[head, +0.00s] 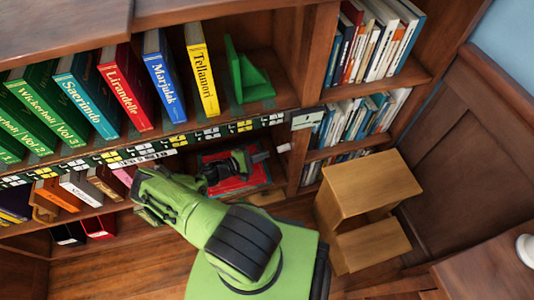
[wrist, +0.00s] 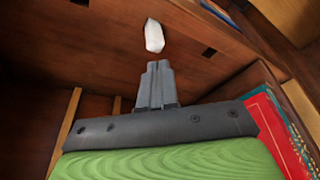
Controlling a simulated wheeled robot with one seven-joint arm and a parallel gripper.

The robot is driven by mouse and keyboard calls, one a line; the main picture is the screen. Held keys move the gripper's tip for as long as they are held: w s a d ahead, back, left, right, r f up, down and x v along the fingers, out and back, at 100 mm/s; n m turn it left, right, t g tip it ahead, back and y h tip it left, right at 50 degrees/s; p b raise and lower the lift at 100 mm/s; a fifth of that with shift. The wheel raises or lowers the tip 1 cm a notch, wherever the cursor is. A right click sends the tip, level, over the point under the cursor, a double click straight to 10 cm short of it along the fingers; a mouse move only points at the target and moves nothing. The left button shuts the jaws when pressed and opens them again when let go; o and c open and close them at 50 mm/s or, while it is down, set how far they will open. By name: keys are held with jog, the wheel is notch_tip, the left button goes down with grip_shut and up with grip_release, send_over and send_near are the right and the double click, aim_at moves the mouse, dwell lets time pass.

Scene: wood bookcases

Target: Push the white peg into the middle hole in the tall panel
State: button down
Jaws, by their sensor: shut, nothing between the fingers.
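The white peg (wrist: 154,36) sticks out of the tall wooden panel (wrist: 180,55) in the wrist view, between two dark square holes. It also shows in the head view (head: 284,148) as a small white stub on the panel (head: 294,170). The hole around its base is hidden. My gripper (wrist: 158,66) is shut and empty, its fingertips pointing at the peg with a small gap apparent between them. In the head view my gripper (head: 264,154) is inside the shelf bay, just left of the peg.
One dark hole (wrist: 209,52) lies right of the peg and another (wrist: 80,2) lies left. A red book (head: 232,182) lies flat beneath my gripper. Upright books (head: 125,85) and a green bookend (head: 248,75) fill the shelf above. A wooden step stool (head: 365,185) stands at the right.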

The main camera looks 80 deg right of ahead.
jog(key=p+v, duration=0.1)
jog(key=v, duration=1.4)
jog(key=shift+w+a+r+p, duration=0.2)
jog(key=shift+a+p, duration=0.05)
jog(key=shift+p, duration=0.15)
